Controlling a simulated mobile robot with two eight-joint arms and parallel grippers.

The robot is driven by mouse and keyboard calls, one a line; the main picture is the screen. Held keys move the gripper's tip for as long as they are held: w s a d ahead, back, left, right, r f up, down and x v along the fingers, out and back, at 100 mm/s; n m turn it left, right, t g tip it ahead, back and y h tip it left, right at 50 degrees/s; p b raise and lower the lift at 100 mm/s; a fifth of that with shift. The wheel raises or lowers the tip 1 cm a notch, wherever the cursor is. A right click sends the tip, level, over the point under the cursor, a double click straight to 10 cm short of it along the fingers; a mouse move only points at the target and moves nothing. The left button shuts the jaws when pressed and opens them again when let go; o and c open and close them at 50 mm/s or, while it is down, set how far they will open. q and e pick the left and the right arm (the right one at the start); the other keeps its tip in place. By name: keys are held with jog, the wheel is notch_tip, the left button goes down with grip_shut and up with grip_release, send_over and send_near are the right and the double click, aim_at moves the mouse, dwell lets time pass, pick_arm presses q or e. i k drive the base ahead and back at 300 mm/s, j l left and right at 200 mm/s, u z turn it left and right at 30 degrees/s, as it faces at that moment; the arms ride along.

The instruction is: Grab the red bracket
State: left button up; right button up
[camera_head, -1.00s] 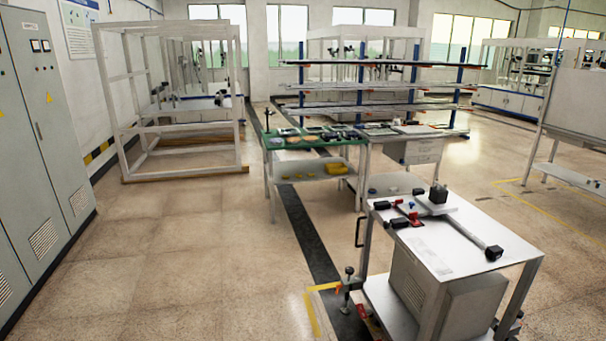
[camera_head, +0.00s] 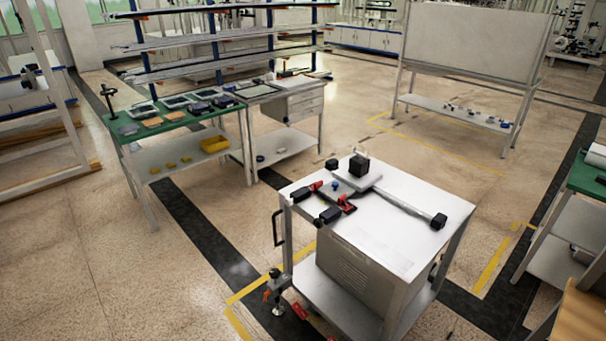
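A white-topped cart (camera_head: 425,207) stands at the front, right of centre. On its left part lie small red pieces: one (camera_head: 346,204) near a black block and another (camera_head: 316,186) further back. They are too small to tell which is the red bracket. A further red piece (camera_head: 300,311) shows low at the cart's front left, by the lower shelf. Neither of my grippers is in view.
A black cube (camera_head: 359,165) and a long bar with a black end (camera_head: 438,221) are also on the cart top. A green-topped table (camera_head: 178,122) with trays stands behind left. Another green table (camera_head: 588,177) is at the right edge.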

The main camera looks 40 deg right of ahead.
aim_at(315, 185)
jog(key=i+z, duration=0.45)
jog(key=i, duration=0.25)
jog(key=i+j+z, duration=0.2)
jog(key=i+z, duration=0.25)
jog(key=i, duration=0.25)
jog(key=i+z, duration=0.35)
jog(key=i+j+z, duration=0.15)
jog(key=i+z, duration=0.25)
jog(key=i, duration=0.1)
